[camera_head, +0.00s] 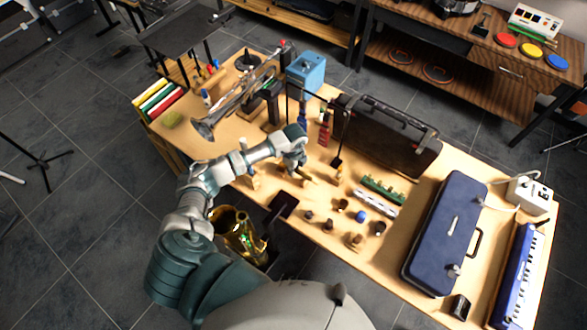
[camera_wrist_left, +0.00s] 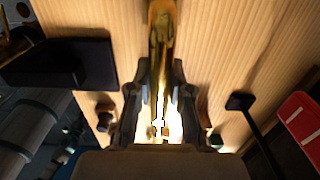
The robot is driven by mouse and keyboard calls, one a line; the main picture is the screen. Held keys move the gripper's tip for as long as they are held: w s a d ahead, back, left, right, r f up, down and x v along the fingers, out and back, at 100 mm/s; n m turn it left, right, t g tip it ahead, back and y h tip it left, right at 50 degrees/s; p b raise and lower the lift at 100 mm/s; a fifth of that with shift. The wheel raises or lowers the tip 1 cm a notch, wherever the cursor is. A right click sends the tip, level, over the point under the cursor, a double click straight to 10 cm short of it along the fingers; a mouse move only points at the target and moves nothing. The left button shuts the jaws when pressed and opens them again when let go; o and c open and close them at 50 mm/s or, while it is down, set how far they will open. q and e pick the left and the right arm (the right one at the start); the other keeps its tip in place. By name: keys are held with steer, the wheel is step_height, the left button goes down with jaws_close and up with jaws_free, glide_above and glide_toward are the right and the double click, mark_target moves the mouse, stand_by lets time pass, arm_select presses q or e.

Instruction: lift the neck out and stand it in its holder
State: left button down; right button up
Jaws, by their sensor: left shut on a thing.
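My left gripper (camera_head: 298,167) is over the middle of the wooden table. In the left wrist view its fingers (camera_wrist_left: 161,82) are shut on the brass neck (camera_wrist_left: 161,38), which runs up the picture from between them. In the head view only a small golden part of the neck (camera_head: 305,178) shows beneath the gripper; the rest is hidden. Small wooden stands (camera_head: 253,180) are near the gripper, but I cannot tell which one is the neck's holder. Whether the neck touches the table is unclear. My right gripper is out of view.
A trumpet (camera_head: 232,105) is behind the gripper. A golden saxophone body (camera_head: 238,235) is at the front edge. A dark pad (camera_head: 282,205) and several small pegs (camera_head: 355,241) are nearby.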

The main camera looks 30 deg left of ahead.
arm_select(q)
steer(key=shift+f+b, duration=0.35)
steer(key=shift+f, duration=0.25)
stand_by(0.6)
steer(key=c, duration=1)
jaws_free()
step_height(320, 180, up, 12)
steer(key=shift+d, duration=0.1)
